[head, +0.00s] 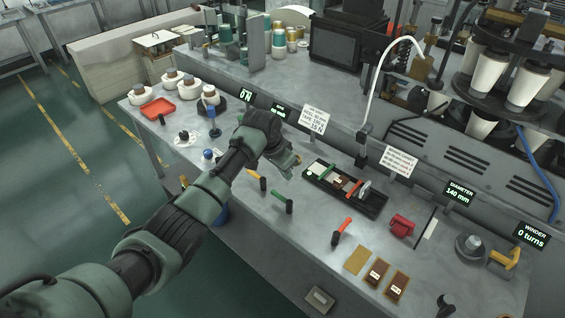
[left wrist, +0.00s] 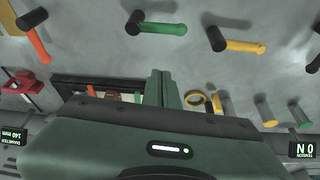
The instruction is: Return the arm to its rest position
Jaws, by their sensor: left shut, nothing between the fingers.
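My left arm comes in from the lower left in the head view, reaching over the grey bench (head: 310,235). My left gripper (head: 292,163) is above the bench, just left of a black tray (head: 345,190). In the left wrist view its green fingers (left wrist: 162,88) are together and hold nothing. My right gripper is in neither view.
Below the gripper lie a green-handled hammer (head: 279,200), a yellow-handled one (head: 257,180) and an orange-handled one (head: 342,231). A red tray (head: 157,108) and white spools (head: 190,86) are at the far left. A sign (head: 315,121) stands behind the gripper.

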